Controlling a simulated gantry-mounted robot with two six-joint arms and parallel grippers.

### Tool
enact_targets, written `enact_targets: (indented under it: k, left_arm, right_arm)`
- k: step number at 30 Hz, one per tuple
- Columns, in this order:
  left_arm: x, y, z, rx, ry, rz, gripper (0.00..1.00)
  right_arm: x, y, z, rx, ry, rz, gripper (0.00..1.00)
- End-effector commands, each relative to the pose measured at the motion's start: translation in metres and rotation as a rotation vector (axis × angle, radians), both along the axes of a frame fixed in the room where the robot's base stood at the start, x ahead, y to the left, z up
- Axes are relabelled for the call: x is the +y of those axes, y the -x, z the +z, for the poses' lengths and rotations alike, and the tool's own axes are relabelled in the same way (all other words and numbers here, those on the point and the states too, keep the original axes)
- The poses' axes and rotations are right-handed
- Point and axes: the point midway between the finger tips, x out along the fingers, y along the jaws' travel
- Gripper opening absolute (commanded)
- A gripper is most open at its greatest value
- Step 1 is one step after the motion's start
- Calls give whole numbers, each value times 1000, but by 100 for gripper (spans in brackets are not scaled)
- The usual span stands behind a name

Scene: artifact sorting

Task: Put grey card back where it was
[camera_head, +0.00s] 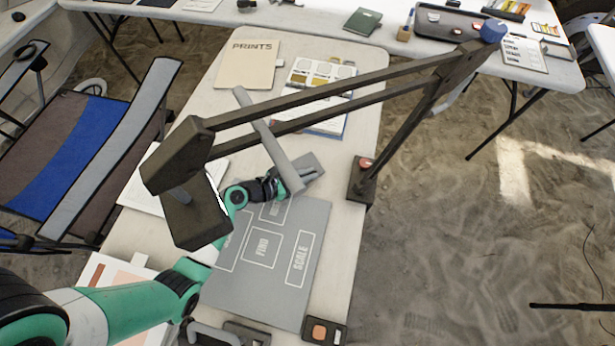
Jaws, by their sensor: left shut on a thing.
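My left gripper (297,176) reaches over the table from the lower left. Its jaws are shut on a small flat grey card (314,163), held near the far edge of the grey mat. The grey mat (265,290) has outlined areas. One is marked FIND (262,248) and one SCALE (299,258). Two other outlines, at the mat's far side and left side, are partly hidden by my arm and the lamp head. My right gripper does not show.
A dark jointed lamp arm (330,97) spans above the table, with its head (195,222) over the mat's left side and its base (361,185) at the right edge. A PRINTS folder (248,64) and a colour chart (322,74) lie at the back.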

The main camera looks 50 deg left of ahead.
Motion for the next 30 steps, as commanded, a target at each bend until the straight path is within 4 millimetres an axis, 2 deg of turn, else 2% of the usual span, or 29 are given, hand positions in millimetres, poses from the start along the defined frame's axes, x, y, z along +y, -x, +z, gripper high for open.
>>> enact_targets:
  k: [1, 10, 11, 12, 15, 16, 26, 30]
  left_arm:
    - [0, 0, -5, -1, 0, 1, 0]
    - [0, 0, -5, -1, -1, 1, 0]
    - [0, 0, -5, -1, -1, 1, 13]
    - [0, 0, -5, -1, -1, 1, 20]
    - [0, 0, -4, -1, -1, 1, 38]
    - [0, 0, -4, -1, -1, 1, 41]
    - [0, 0, 1, -1, -1, 0, 41]
    - [5, 18, 9, 1, 0, 4, 41]
  right_arm:
    - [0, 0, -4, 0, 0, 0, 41]
    - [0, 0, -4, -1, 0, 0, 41]
    - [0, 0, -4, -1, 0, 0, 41]
    - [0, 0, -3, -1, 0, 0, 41]
    - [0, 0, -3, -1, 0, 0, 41]
    - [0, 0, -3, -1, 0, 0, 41]
    - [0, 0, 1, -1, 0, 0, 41]
    - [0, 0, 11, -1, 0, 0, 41]
